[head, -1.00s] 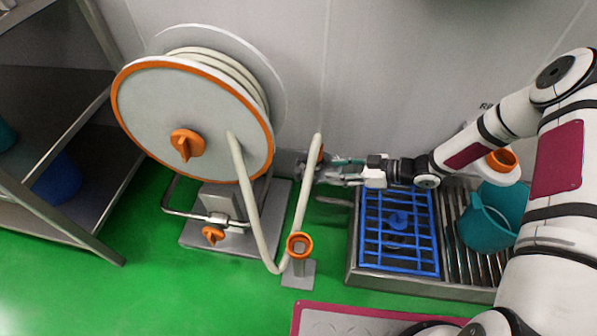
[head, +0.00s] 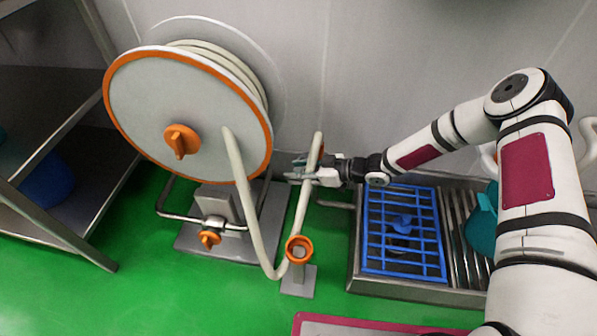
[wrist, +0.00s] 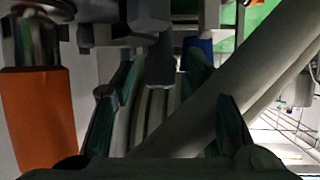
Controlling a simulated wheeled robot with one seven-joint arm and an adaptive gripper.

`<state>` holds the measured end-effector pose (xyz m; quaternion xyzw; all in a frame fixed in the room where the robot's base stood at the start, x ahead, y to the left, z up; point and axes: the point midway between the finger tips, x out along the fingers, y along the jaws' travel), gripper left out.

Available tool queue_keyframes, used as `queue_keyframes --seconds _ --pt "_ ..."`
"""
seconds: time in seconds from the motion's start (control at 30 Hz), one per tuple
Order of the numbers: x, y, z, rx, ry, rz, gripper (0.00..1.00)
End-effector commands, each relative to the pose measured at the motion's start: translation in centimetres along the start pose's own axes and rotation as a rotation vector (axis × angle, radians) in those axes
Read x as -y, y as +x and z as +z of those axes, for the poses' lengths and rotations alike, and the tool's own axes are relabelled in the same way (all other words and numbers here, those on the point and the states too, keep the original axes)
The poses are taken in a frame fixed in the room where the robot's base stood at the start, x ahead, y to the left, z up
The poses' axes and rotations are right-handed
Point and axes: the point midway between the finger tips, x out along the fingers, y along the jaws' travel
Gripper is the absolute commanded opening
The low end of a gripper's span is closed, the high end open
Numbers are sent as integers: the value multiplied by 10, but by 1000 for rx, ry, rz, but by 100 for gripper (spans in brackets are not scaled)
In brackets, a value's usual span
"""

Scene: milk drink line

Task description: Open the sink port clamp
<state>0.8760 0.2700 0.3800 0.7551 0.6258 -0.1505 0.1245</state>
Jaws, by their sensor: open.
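My gripper (head: 304,172) is at the wall behind the upright end of the beige hose (head: 305,205), which partly covers it in the head view. In the wrist view, the teal fingers of my gripper (wrist: 170,95) are spread apart. A grey metal fitting (wrist: 115,22), apparently the sink port clamp, is at the top of that view. A grey lever-like part (wrist: 160,62) extends down from it between the fingers; I cannot tell whether they touch it. The hose (wrist: 225,90) crosses in front of the right finger. The clamp is hidden in the head view.
A large hose reel (head: 140,110) with an orange rim stands at left. An orange-ringed hose holder (head: 299,250) stands on the green floor. An orange cylinder (wrist: 38,115) is near the left finger.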

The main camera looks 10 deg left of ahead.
Motion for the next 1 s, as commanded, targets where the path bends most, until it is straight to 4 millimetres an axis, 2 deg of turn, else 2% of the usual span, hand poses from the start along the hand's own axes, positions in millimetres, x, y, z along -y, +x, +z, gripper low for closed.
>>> queue_keyframes --seconds 0.17,0.33,0.37,0.73,1.0 --pt "0 0 0 0 0 0 41" --pt "0 0 0 0 0 0 4" --pt "0 0 0 0 0 0 0" --pt "0 -1 0 0 6 13 0" --pt "1 -1 0 0 44 97 0"
